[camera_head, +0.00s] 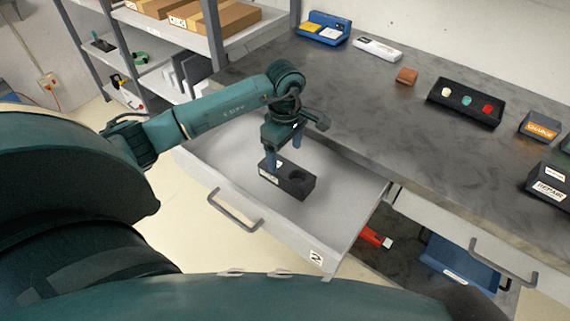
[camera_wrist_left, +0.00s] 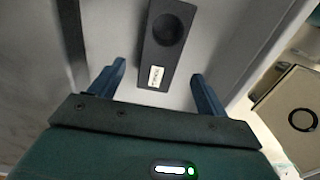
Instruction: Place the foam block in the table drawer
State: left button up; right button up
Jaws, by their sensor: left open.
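The foam block (camera_head: 295,184) is a dark grey block with a round recess and a small white label. It lies inside the open table drawer (camera_head: 225,160), marked 2, on the drawer's light grey floor. My left gripper (camera_head: 283,160) is over the drawer at the block's left end, in front of part of it. In the left wrist view the block (camera_wrist_left: 167,40) lies beyond the fingertips, in line with the gap between them, and the jaws (camera_wrist_left: 158,75) are apart with nothing between them. My right gripper is not in view.
A closed drawer handle (camera_head: 500,265) is at right. Shelves with cardboard boxes (camera_head: 225,17) stand behind left.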

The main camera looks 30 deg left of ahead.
aim_at(285, 168)
pick_arm(q)
jog(key=shift+r, duration=2.2)
